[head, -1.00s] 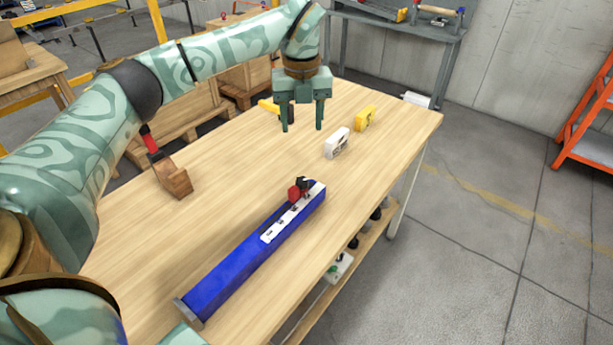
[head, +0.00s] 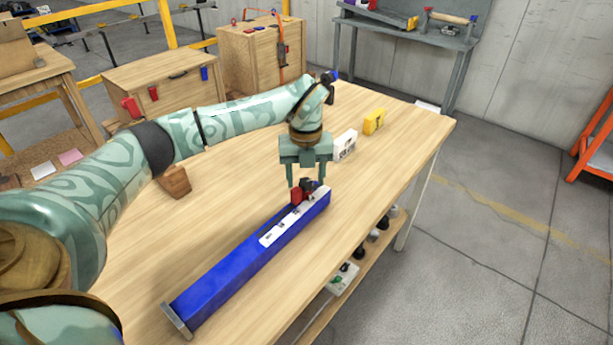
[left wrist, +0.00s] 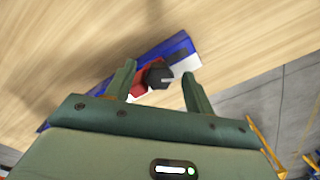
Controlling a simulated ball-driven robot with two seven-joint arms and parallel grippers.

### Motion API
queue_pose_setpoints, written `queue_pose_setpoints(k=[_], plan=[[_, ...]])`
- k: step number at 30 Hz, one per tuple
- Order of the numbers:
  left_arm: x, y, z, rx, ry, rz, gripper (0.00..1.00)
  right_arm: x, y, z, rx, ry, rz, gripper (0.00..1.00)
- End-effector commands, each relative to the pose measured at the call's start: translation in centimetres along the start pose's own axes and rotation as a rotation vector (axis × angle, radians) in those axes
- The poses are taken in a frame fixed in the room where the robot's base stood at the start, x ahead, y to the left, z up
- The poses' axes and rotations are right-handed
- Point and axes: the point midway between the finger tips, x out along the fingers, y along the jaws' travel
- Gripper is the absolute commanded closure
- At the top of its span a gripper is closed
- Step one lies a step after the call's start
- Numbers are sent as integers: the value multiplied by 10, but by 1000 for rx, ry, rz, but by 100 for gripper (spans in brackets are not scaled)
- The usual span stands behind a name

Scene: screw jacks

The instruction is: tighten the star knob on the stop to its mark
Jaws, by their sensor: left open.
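A long blue rail (head: 235,268) with a white marked plate (head: 277,230) lies on the wooden table. A red stop (head: 296,195) with a dark star knob (head: 307,185) sits near the rail's far end. My left gripper (head: 306,188) is open, pointing down, with its fingers around or just above the knob. In the left wrist view the black knob (left wrist: 158,76) shows between the two open fingertips (left wrist: 160,75), with the red stop (left wrist: 143,85) beside it. I cannot tell whether the fingers touch the knob. The mark cannot be made out. My right gripper is not in view.
A white device (head: 345,146) and a yellow device (head: 374,121) stand behind the rail's far end. A wooden block (head: 174,182) is on the left of the table (head: 200,225). Several objects lie on the shelf below. The table left of the rail is mostly clear.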

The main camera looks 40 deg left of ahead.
Motion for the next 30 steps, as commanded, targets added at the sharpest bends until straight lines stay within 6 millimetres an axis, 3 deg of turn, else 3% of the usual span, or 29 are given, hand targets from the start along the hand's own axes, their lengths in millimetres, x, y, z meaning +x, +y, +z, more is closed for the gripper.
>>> queue_pose_setpoints(k=[4, 5, 9, 20, 30], plan=[[-1, 0, 0, 0, 0, 0, 47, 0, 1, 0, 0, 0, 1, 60], [-1, 0, 0, 0, 0, 0, 52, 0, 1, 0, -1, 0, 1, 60], [-1, 0, 0, 0, 0, 0, 91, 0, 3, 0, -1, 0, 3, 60], [-3, 0, 0, 35, -2, 0, 91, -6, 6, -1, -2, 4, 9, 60], [-8, -1, 0, 252, -4, -1, 91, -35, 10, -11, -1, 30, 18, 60]])
